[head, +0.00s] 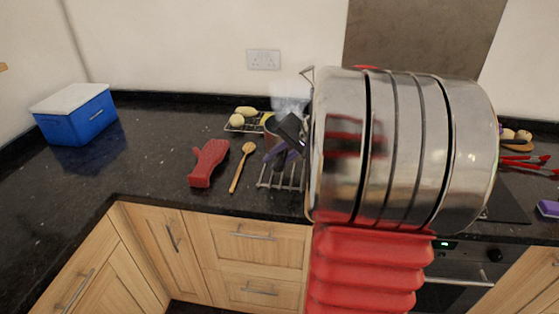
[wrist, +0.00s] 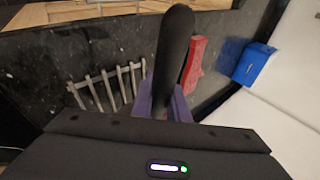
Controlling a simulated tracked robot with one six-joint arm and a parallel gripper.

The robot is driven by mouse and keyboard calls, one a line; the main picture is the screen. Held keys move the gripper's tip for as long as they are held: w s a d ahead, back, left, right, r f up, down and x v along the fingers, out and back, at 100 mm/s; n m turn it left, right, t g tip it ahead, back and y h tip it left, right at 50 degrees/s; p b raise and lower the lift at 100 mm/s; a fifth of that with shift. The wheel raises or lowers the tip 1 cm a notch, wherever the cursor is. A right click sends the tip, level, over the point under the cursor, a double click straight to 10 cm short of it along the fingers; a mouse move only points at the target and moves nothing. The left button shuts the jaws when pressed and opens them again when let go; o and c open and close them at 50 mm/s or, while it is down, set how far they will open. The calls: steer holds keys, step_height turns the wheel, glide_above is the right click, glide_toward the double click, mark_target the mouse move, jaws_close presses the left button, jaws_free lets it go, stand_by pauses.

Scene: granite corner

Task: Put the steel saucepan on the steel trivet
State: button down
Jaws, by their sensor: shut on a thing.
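My gripper (head: 280,154) shows dark with purple fingers in the head view, partly behind my own arm. In the wrist view its fingers (wrist: 164,104) are shut on the black handle of the steel saucepan (wrist: 175,48). The saucepan's body (head: 270,136) is mostly hidden behind the gripper in the head view, with steam rising above it. The steel trivet (head: 280,180), a set of parallel bars, lies on the counter just in front of and below the gripper. It also shows left of the fingers in the wrist view (wrist: 100,90). Whether pan and trivet touch cannot be told.
A red mitt (head: 208,163) and a wooden spoon (head: 241,168) lie left of the trivet. A rack with potatoes (head: 245,118) stands behind. A blue box with a white lid (head: 78,117) is far left. Dark counter between is clear. My arm hides much of the right side.

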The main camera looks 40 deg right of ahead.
steer(key=shift+f, duration=2.25)
steer(key=shift+f, duration=1.95)
steer(key=c, duration=1.7)
jaws_free()
steer(key=shift+s, duration=0.1)
